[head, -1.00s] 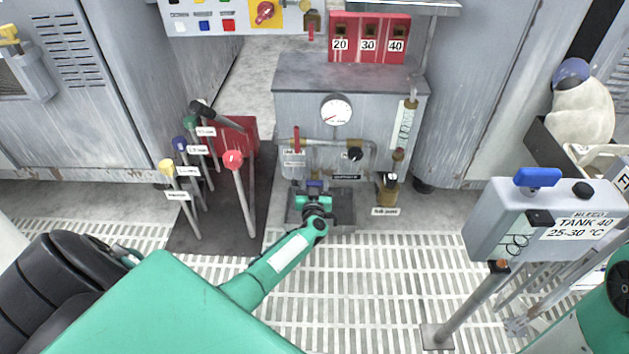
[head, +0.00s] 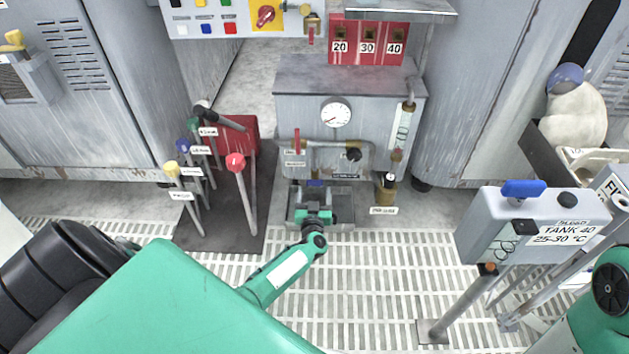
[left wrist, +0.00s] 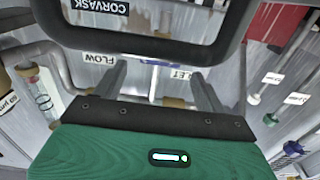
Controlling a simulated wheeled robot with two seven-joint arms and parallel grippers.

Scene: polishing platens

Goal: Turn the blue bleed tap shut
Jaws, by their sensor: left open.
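A small blue tap handle (head: 315,183) sits low on the front of the grey cabinet, under the pipework, close to my left gripper. In the left wrist view the blue handle (left wrist: 159,62) shows as a thin bar between the fingers, partly hidden behind a dark frame. My left gripper (head: 314,195) is open with its fingers pointing toward the handle. In the left wrist view the left gripper (left wrist: 160,80) has its fingers apart, one to each side of the bar; contact cannot be told. My right gripper is not in view.
A red-handled valve (head: 297,141), a black knob (head: 353,154) and a gauge (head: 336,116) are on the cabinet above. Coloured levers (head: 235,162) stand left. A grey box (head: 530,232) with another blue handle (head: 523,188) stands right. The grating (head: 380,280) is clear.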

